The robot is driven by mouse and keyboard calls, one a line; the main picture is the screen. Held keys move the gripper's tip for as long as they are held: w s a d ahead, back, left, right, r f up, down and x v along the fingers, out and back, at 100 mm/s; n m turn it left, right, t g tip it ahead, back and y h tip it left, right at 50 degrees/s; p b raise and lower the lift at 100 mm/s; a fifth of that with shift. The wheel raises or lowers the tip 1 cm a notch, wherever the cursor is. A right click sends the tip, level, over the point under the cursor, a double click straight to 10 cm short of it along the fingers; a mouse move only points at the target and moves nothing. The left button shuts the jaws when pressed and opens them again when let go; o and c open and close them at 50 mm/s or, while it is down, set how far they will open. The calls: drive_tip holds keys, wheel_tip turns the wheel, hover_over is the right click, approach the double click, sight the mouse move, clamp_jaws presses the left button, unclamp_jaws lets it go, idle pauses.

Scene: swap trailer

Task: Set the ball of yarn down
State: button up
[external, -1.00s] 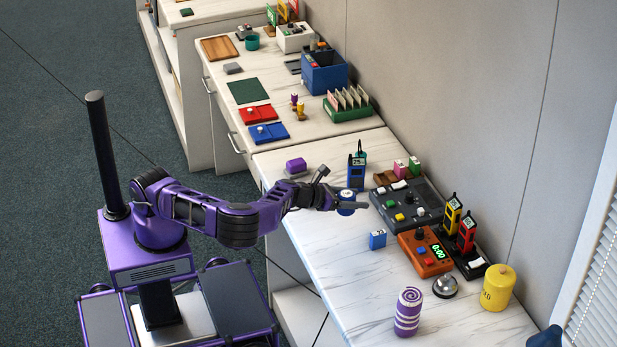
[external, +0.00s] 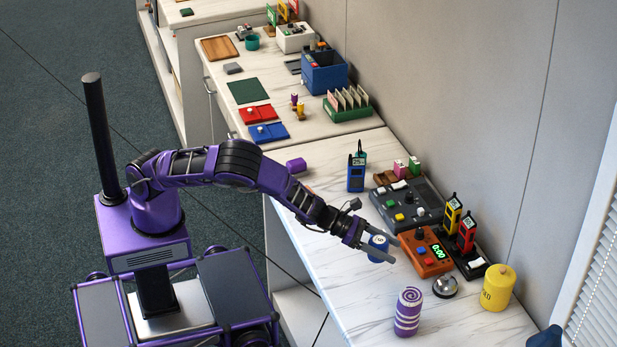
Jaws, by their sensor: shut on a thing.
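My gripper (external: 379,250) is over the right-hand counter, its fingers shut on a small blue round thing (external: 378,244) with a white marked top. I cannot tell for sure that this is the ball of yarn; nothing else in view clearly looks like one. The fingers lie on either side of it. I cannot tell whether its underside touches the counter (external: 330,270).
An orange timer box (external: 427,262) stands close right of my gripper. A purple-and-white spiral cylinder (external: 408,311), a silver bell (external: 445,287) and a yellow canister (external: 497,289) stand nearer the front. A dark switch panel (external: 420,212) is behind. The counter left of the spiral cylinder is clear.

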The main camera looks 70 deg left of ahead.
wheel_tip(320, 180, down, 8)
drive_tip(key=shift+f+b, duration=0.2)
drive_tip(key=shift+b, duration=0.1)
drive_tip(key=shift+f, duration=0.1)
drive_tip(key=o, duration=1.3)
drive_tip(key=shift+o, duration=0.2)
drive_tip(key=shift+s+a+r, duration=0.1)
drive_tip(key=shift+a+r, duration=0.05)
drive_tip(key=shift+r, duration=0.05)
drive_tip(key=v, duration=1.1)
drive_tip(key=shift+s+a+r, duration=0.15)
drive_tip(key=shift+s, duration=0.1)
